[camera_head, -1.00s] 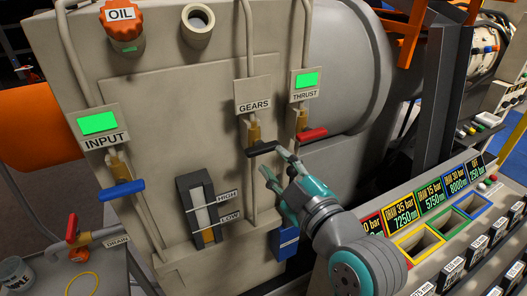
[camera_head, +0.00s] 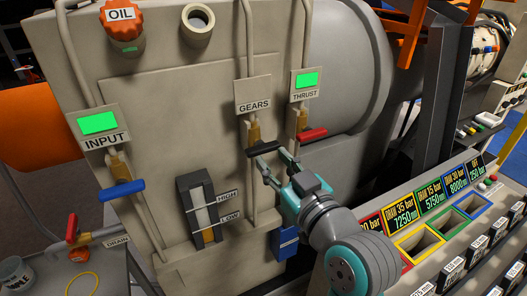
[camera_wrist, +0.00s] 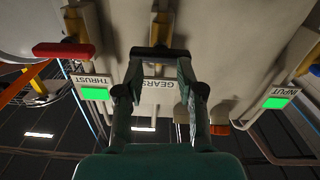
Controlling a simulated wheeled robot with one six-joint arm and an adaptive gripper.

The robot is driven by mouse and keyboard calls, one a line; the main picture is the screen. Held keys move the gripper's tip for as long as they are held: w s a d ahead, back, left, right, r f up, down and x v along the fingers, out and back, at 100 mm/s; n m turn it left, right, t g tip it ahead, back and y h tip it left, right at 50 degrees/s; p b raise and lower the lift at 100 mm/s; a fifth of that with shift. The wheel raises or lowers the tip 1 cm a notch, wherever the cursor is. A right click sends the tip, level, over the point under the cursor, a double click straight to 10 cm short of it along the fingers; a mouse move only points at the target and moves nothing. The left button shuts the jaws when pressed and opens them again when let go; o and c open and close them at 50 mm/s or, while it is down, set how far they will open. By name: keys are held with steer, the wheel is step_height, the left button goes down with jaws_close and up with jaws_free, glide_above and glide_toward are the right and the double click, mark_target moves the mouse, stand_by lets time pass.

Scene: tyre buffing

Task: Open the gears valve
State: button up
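The gears valve has a black handle (camera_head: 263,148) on a brass body (camera_head: 254,131), below the GEARS label (camera_head: 253,106) on the beige machine. The handle lies roughly crosswise to the pipe. My gripper (camera_head: 275,167) is just below and right of the handle, its fingers apart and pointing at it. In the wrist view, the upside-down picture shows the black handle (camera_wrist: 158,52) across the tips of my open fingers (camera_wrist: 159,70). Nothing is held between them. Whether a fingertip touches the handle, I cannot tell.
The thrust valve's red handle (camera_head: 313,135) is close by on the right. The input valve's blue handle (camera_head: 121,190) is at the left. A HIGH/LOW level gauge (camera_head: 203,212) sits below left. A sloped console (camera_head: 455,240) with coloured bins stands at lower right.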

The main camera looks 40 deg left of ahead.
steer(key=shift+x, duration=0.8)
steer(key=shift+c, duration=0.2)
jaws_close()
steer(key=n, duration=1.4)
steer(key=shift+r, duration=0.1)
steer(key=n, duration=0.5)
